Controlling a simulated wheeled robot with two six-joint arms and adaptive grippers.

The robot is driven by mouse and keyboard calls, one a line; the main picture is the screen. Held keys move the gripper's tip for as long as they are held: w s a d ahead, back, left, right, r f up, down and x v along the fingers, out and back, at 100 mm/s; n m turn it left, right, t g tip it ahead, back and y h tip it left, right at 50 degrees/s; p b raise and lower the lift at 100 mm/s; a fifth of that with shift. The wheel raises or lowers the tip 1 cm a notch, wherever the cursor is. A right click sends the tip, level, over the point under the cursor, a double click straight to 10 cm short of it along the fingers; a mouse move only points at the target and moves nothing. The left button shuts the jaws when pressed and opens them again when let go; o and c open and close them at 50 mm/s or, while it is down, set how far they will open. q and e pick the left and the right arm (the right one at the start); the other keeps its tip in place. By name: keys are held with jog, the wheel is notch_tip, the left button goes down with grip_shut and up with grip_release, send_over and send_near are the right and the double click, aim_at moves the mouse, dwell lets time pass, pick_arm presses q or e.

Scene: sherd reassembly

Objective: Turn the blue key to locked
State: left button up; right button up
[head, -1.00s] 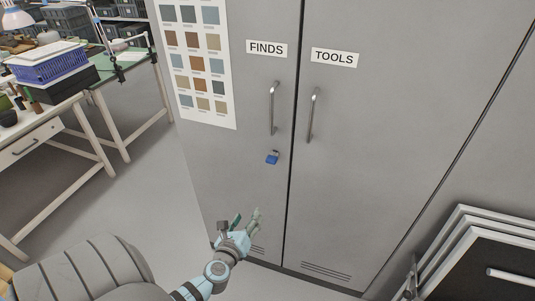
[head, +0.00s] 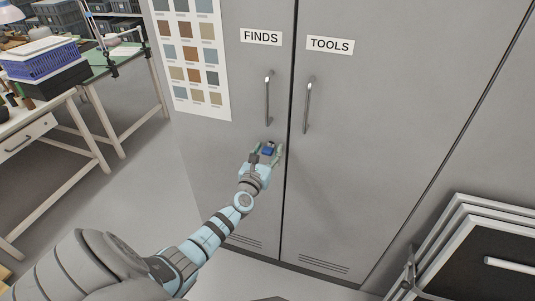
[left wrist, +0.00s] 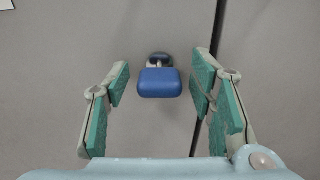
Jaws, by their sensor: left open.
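The blue key (head: 268,151) sits in its lock on the left cabinet door (head: 228,170), below the handle of the door marked FINDS. In the left wrist view the key (left wrist: 160,83) shows a wide blue head in front of a dark round lock (left wrist: 160,58). My left gripper (head: 267,153) is open at the key. In the left wrist view the fingers of my left gripper (left wrist: 160,98) stand on both sides of the key, with gaps between. They do not touch it. My right gripper is not in view.
The FINDS handle (head: 267,98) is just above the key, and the TOOLS handle (head: 308,105) is to the right across the door seam. A colour chart (head: 190,55) hangs at the left. Stacked framed panels (head: 475,245) lean at lower right.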

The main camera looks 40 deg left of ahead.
pick_arm(q)
jog(key=shift+c, duration=0.2)
jog(key=c, duration=1.1)
